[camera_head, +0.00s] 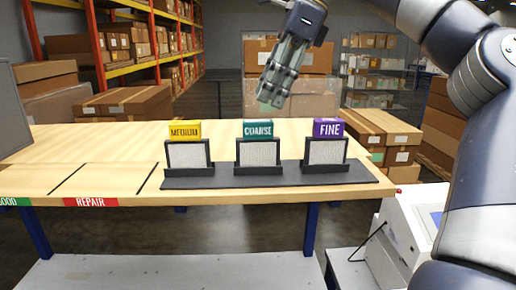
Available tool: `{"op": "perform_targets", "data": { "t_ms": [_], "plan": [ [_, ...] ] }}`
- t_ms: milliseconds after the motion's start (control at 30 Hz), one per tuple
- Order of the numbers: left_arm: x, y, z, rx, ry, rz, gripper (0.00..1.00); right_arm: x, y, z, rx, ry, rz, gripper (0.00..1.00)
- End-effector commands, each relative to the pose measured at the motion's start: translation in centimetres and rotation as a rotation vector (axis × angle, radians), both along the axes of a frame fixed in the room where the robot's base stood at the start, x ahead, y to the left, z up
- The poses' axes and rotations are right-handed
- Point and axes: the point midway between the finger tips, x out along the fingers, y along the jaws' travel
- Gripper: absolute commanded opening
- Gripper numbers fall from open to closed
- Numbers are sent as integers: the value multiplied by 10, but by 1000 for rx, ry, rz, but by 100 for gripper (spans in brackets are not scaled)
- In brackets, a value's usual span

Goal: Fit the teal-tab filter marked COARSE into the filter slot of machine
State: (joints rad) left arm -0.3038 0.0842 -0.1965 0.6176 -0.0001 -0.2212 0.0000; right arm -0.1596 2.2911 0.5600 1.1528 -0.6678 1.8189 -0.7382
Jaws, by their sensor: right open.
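The COARSE filter with its teal tab (258,130) stands upright in the middle of a dark rack (215,182) on the wooden table. Its pale mesh panel in a black frame faces me. The MEDIUM filter with a yellow tab (185,130) stands to its left, and the FINE filter with a purple tab (328,128) to its right. My right gripper (268,103) hangs above the COARSE filter, pointing down, open and empty, apart from the tab. My left gripper is not in view. I cannot make out a filter slot.
The wooden table (105,150) has bare room left of the rack. A red REPAIR label (90,202) is on its front edge. A white machine (398,240) stands at the lower right, partly behind my right arm. Cardboard boxes (385,125) are stacked behind the table.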

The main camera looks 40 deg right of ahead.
Motion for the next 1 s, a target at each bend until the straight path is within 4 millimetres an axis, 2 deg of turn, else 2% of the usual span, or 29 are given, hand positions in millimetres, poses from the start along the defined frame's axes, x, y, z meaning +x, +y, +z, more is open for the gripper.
{"op": "perform_targets", "data": {
  "t_ms": [200,433,700,733,900,1000],
  "plan": [
    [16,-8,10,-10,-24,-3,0,3,8,-19,3,2,3,42],
    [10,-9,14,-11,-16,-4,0,9,16,-42,2,1,1,42],
    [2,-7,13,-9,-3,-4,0,10,16,-46,1,0,-1,42],
    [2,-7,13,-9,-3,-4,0,10,16,-46,2,0,-1,39],
    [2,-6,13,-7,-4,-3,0,10,16,-46,1,0,0,1],
    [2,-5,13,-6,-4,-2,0,10,16,-46,1,0,0,0]
  ]
}}
